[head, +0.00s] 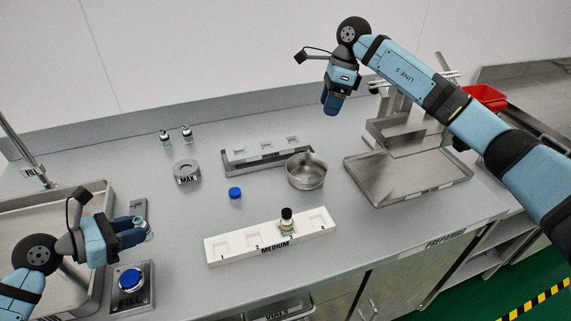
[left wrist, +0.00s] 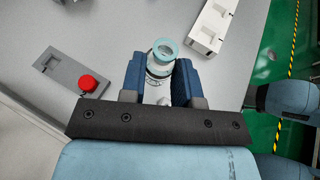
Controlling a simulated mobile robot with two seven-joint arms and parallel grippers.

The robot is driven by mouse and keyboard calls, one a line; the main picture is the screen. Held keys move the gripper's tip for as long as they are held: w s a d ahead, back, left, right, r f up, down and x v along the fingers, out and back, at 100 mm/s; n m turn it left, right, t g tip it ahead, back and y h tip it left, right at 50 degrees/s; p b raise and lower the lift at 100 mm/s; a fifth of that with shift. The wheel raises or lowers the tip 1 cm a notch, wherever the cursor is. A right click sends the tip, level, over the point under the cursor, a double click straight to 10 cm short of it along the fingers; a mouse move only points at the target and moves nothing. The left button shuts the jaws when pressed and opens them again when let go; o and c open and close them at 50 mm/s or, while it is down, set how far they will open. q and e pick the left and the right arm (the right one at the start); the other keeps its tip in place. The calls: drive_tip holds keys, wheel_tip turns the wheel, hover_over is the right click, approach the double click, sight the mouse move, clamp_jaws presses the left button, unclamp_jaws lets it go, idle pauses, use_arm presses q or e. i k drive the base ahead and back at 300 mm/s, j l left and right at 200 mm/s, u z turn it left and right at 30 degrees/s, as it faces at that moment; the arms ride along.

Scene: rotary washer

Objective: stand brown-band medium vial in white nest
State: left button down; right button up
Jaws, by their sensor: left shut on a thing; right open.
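My left gripper (head: 146,230) is shut on a clear vial (left wrist: 161,62), held above the counter at the left. The vial has a teal rim and points away from the wrist; its band colour cannot be made out. The white nest strip marked MEDIUM (head: 238,255) lies on the counter to the right of this gripper, with numbered square pockets. The strip's end also shows in the left wrist view (left wrist: 207,30). My right gripper (head: 331,104) is open and empty, high above the back counter.
A blue cap (head: 235,193), grey MAX ring (head: 187,173) and steel bowl (head: 306,172) stand behind the strip. Two small vials (head: 176,136) and a back rack (head: 237,157) are farther off.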

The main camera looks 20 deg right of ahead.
sight(221, 252)
drive_tip(key=k, duration=1)
